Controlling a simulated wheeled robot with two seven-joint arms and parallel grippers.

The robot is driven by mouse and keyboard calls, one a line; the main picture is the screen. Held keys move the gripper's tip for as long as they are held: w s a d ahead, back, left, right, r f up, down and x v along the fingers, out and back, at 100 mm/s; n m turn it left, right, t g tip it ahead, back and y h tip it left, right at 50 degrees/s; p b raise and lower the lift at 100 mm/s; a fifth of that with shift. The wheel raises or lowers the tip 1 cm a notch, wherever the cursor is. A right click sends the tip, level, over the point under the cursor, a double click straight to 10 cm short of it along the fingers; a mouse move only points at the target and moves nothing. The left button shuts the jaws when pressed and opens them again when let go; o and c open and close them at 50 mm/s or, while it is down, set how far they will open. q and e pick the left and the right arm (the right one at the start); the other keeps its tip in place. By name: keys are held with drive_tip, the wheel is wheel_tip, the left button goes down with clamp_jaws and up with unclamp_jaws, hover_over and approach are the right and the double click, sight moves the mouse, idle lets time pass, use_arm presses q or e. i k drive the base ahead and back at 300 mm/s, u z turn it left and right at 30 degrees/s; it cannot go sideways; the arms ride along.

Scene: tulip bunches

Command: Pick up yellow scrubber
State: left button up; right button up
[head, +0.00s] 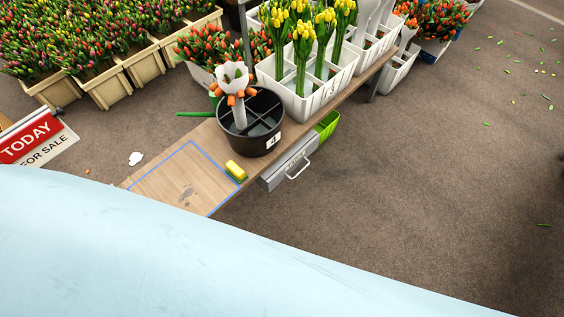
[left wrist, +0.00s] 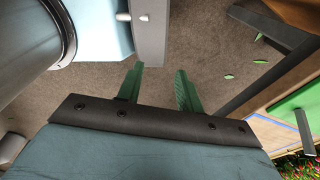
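The yellow scrubber (head: 236,171) lies on the wooden table (head: 165,183), by the right edge of a blue taped outline and just in front of a black bucket (head: 253,135). In the left wrist view my left gripper (left wrist: 158,82) shows two green fingers spread apart with nothing between them, above the brown floor. The scrubber does not show in that view. Neither gripper shows in the head view, where a large pale blue surface covers the lower left. My right gripper is not in view.
The black divided bucket holds a white paper cone with an orange bunch. White crates (head: 310,93) with yellow tulips stand behind it. A grey drawer with a handle (head: 292,160) hangs under the table's right side. The floor (head: 430,190) to the right is mostly clear.

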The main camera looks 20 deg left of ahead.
sight(234, 171)
drive_tip(key=z, duration=0.95)
drive_tip(key=i, duration=1.05)
drive_tip(key=u, duration=2.1)
